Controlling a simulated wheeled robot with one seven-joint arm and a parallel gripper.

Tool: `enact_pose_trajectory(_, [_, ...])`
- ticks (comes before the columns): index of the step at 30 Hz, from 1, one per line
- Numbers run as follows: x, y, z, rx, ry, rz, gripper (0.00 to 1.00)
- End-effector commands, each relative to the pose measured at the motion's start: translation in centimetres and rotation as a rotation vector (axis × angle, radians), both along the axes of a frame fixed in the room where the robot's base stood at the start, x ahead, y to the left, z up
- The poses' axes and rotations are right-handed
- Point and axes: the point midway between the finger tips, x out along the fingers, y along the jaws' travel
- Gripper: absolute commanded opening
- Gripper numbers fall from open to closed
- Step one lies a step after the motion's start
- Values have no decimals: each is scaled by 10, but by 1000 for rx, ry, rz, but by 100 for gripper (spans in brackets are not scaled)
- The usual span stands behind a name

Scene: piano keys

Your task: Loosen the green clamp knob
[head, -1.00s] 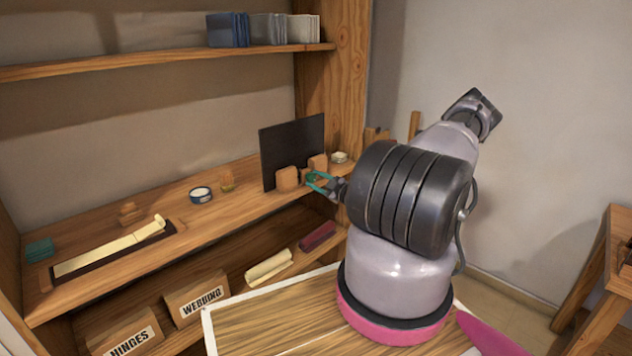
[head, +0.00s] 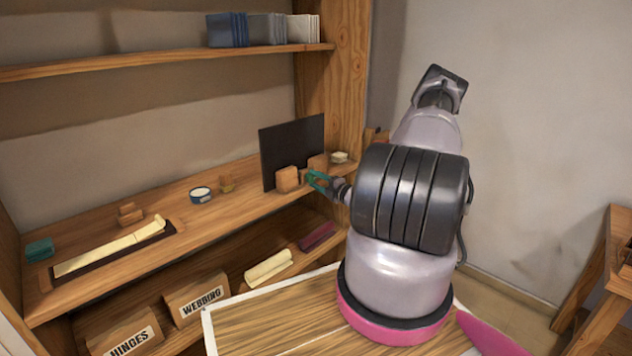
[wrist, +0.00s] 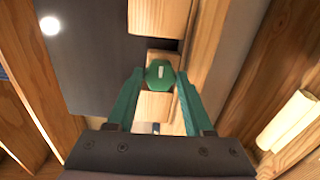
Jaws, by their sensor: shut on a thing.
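The green clamp knob (wrist: 160,74) shows in the wrist view as a green many-sided piece with a pale mark on its face. My gripper (wrist: 158,84) has two green fingers, one on each side of the knob, and is shut on it. Wooden blocks (wrist: 155,105) lie just behind and beside the knob, against a dark upright panel (wrist: 95,60). In the head view my gripper (head: 313,178) is at the front of these blocks (head: 287,179) near the right end of the shelf; the knob itself is hidden there or too small to tell.
A wooden post (head: 345,90) stands close right of the panel. Labelled boxes (head: 197,298) sit below.

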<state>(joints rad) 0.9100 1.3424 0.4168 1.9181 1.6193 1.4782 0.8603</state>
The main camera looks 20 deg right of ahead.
Motion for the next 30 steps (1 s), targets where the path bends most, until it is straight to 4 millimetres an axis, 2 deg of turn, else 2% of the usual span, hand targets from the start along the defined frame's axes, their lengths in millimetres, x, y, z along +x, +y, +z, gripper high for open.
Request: enact_pose_trajectory(30, [-1, 1, -1, -907, -328, 3, 0])
